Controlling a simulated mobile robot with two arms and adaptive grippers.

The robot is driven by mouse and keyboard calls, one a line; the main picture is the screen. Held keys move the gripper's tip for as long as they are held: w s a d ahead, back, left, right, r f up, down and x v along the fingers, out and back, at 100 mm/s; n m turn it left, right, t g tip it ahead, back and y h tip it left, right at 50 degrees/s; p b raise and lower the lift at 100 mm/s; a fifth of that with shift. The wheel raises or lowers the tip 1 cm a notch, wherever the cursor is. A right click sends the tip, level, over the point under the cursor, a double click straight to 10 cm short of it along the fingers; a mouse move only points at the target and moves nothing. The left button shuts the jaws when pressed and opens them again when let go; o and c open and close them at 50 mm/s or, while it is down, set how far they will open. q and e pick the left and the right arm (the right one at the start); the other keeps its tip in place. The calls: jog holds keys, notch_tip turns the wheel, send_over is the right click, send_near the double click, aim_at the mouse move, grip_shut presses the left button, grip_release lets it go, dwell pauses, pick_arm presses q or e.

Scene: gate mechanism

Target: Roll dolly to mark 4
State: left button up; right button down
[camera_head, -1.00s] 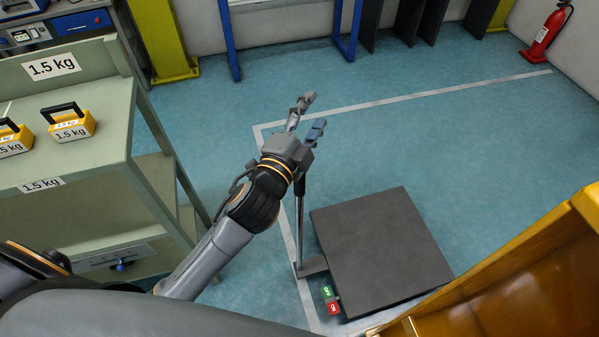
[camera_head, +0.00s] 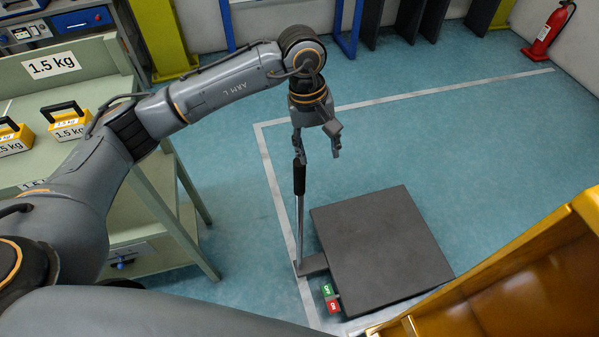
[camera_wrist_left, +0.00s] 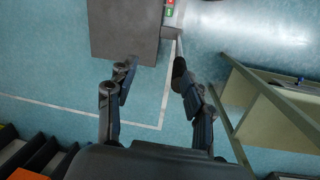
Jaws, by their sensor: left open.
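The dolly is a flat dark platform (camera_head: 380,250) on the blue floor, with an upright handle (camera_head: 299,180) at its left side that ends in a black grip. Small green and red labels (camera_head: 331,298) show at its near left corner. My left gripper (camera_head: 317,152) is open and points down, just above the top of the handle. In the left wrist view, the platform (camera_wrist_left: 125,28) is at the top, and the black grip (camera_wrist_left: 180,68) appears close to the right finger of my gripper (camera_wrist_left: 155,80). I cannot tell whether they touch. No numbered mark is readable.
White floor lines (camera_head: 400,97) form a corner left of and beyond the dolly. A green bench (camera_head: 100,90) with yellow 1.5 kg weights (camera_head: 66,121) stands left. A yellow structure (camera_head: 500,290) is near right. A fire extinguisher (camera_head: 548,32) stands far right. Floor beyond the dolly is clear.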

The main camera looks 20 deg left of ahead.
pick_arm(q)
jog(key=y, duration=0.2)
send_near(299, 174)
jog(key=shift+w+r, duration=0.6)
jog(key=shift+r, duration=0.05)
jog(key=shift+a+f, duration=0.2)
notch_tip(299, 174, down, 12)
jog(key=p, duration=0.3)
jog(key=shift+d+p, duration=0.1)
jog(key=shift+p, duration=0.2)
jog(key=shift+f, duration=0.6)
grip_shut()
